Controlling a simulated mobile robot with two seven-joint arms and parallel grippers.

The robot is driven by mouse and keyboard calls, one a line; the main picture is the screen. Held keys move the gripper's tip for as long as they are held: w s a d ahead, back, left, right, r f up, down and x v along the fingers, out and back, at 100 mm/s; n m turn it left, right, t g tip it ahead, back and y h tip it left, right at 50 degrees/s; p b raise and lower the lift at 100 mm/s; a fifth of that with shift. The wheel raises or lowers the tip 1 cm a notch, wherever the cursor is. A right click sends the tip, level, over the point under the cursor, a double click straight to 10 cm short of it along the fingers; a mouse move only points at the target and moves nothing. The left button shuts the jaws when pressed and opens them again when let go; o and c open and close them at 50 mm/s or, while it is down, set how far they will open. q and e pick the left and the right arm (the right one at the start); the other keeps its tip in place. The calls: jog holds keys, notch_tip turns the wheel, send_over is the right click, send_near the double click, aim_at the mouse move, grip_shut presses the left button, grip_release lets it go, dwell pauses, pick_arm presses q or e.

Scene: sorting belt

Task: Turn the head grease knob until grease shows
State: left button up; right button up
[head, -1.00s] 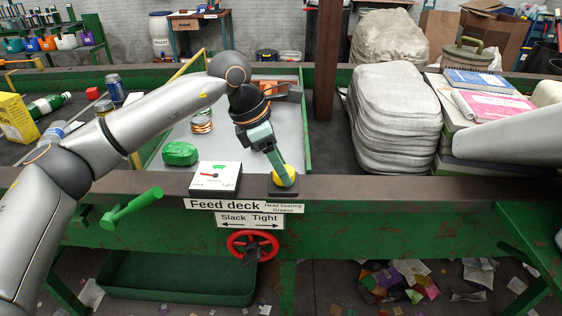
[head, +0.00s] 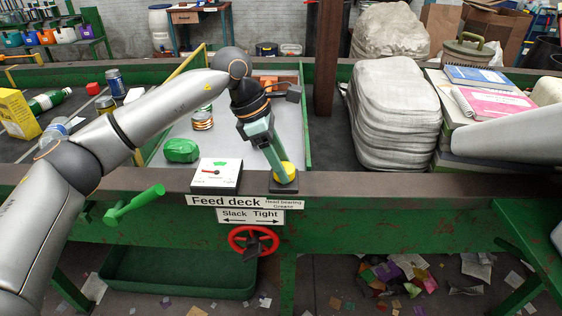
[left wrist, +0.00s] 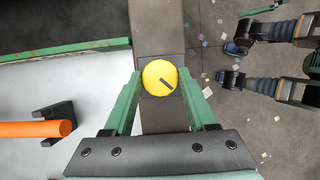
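The yellow round head grease knob (head: 287,171) sits on a small dark base on the front rail of the feed deck, above the "Head bearing Grease" label (head: 283,203). In the left wrist view the knob (left wrist: 160,77) lies between my two green fingertips, and its dark pointer mark slants to the lower right. My left gripper (head: 281,176) comes down on it from above, slightly tilted, with one finger at each side and hardly any gap. The knob's base looks bare and dark. Only a link of my right arm shows at the right edge.
A white gauge (head: 216,174) with a red needle stands left of the knob. Below are a red handwheel (head: 253,241) and a green lever (head: 134,204). A green lump (head: 181,150) and a can (head: 202,121) lie on the deck; a grey stack (head: 395,120) stands at right.

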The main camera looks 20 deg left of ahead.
pick_arm(q)
jog(key=o, duration=0.4)
jog(key=v, duration=1.2)
jog(key=shift+r, duration=0.25)
